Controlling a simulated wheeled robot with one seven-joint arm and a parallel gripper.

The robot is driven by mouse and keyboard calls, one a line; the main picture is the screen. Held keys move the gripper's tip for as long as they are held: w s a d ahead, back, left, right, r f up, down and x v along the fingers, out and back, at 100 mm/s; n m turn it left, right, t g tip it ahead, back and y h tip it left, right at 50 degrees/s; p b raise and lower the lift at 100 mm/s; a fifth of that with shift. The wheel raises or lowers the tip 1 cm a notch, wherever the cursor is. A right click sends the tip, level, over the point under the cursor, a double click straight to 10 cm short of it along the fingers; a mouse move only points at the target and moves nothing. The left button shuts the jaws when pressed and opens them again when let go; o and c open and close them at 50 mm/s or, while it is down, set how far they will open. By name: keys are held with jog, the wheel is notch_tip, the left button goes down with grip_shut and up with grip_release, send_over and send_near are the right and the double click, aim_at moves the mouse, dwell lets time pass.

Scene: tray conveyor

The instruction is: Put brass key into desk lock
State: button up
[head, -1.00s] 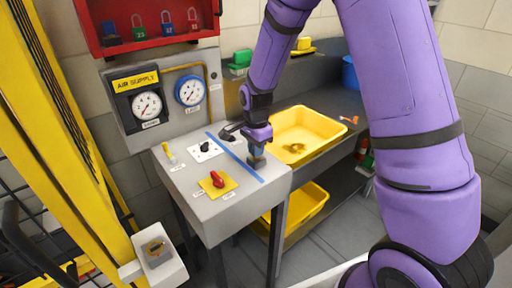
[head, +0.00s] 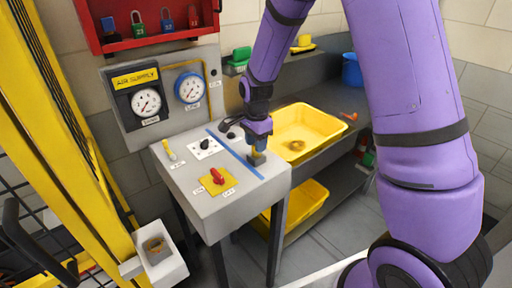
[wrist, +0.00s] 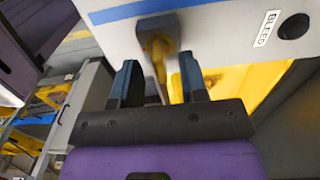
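The dark square block (head: 257,160), which looks like the desk lock, sits at the right front edge of the grey desk (head: 235,208). It also shows at the top of the wrist view (wrist: 158,30). A blurred brass piece (wrist: 159,62), likely the brass key, stands at this block; how deep it sits cannot be told. My gripper (wrist: 161,82) is just above the block, pointing at it. Its two dark blue fingers are apart, one on each side of the brass piece, with gaps showing. In the head view my gripper (head: 259,140) hides part of the brass piece.
A red switch on a yellow plate (head: 228,184), black knobs and a blue strip (head: 238,158) are on the desk. A yellow tub (head: 318,124) is to its right. A small white box (head: 171,266) with a brownish inside hangs at lower left.

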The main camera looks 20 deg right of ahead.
notch_tip(320, 180, up, 8)
jog(key=shift+r, duration=0.3)
dwell(0.4)
jog(key=shift+s+r, duration=0.1)
jog(key=shift+r, duration=0.15)
jog(key=s+d+r+n+t, duration=0.1)
jog(key=s+d+r+n, duration=0.1)
jog(key=s+r+n, duration=0.35)
jog(key=s+d+r+n+t, duration=0.2)
jog(key=s+d+r, duration=0.1)
jog(key=s+r, duration=0.55)
jog(key=s+d+r+n+t, duration=0.1)
jog(key=s+r+n, duration=0.1)
jog(key=s, duration=0.5)
jog(key=s+d+r+n+t, duration=0.1)
jog(key=s+r+n, duration=0.1)
jog(key=s+n, duration=0.3)
jog(key=s, duration=0.3)
jog(key=shift+r, duration=0.25)
